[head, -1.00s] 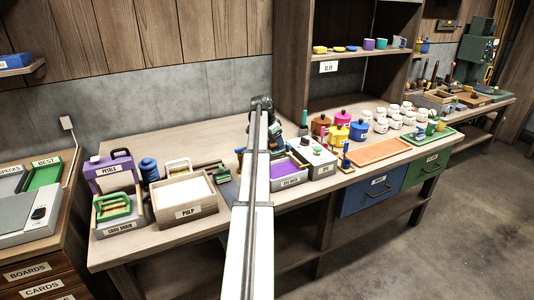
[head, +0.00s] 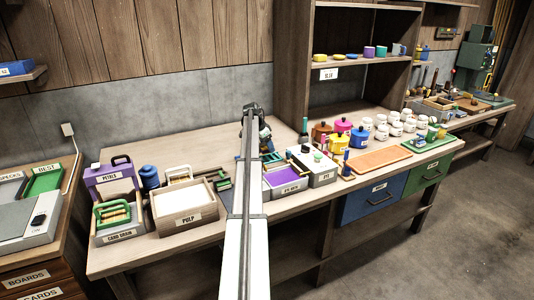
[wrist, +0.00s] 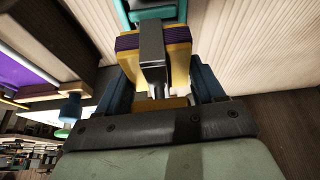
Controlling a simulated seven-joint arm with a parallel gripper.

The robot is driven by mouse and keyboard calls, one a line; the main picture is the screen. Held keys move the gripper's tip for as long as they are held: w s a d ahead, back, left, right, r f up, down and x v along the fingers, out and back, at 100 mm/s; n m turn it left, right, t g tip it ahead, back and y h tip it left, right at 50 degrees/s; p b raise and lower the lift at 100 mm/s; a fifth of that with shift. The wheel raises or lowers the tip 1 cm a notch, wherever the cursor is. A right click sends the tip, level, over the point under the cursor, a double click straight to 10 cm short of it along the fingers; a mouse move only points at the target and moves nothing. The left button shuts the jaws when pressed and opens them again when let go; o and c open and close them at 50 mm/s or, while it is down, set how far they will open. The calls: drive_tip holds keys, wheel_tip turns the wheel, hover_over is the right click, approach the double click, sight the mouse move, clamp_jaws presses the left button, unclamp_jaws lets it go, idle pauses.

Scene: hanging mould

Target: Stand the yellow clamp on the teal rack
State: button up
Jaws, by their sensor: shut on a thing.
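The yellow clamp (wrist: 178,62) fills the middle of the wrist view, with a dark purple band and a grey metal bar across it. My gripper (wrist: 160,88) is shut on it, with a blue finger on each side. A teal frame, apparently the teal rack (wrist: 152,12), shows at the top edge just beyond the clamp. I cannot tell whether they touch. In the head view, a small teal part of the rack (head: 272,157) shows beside my arm. My gripper is over the bench behind the purple tray, largely hidden by my arm, and the clamp is not clear there.
The purple-lined tray (head: 284,178) and a grey box (head: 316,168) stand right of my arm. The pulp box (head: 184,205) stands left, near a green-handled tray (head: 113,222). Coloured pots (head: 343,126) stand further right. The bench behind my gripper is clear.

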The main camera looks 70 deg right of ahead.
sight(267, 152)
drive_tip(key=shift+f, duration=2)
drive_tip(key=shift+f, duration=0.1)
drive_tip(key=o, duration=1.1)
drive_tip(key=v, duration=1.2)
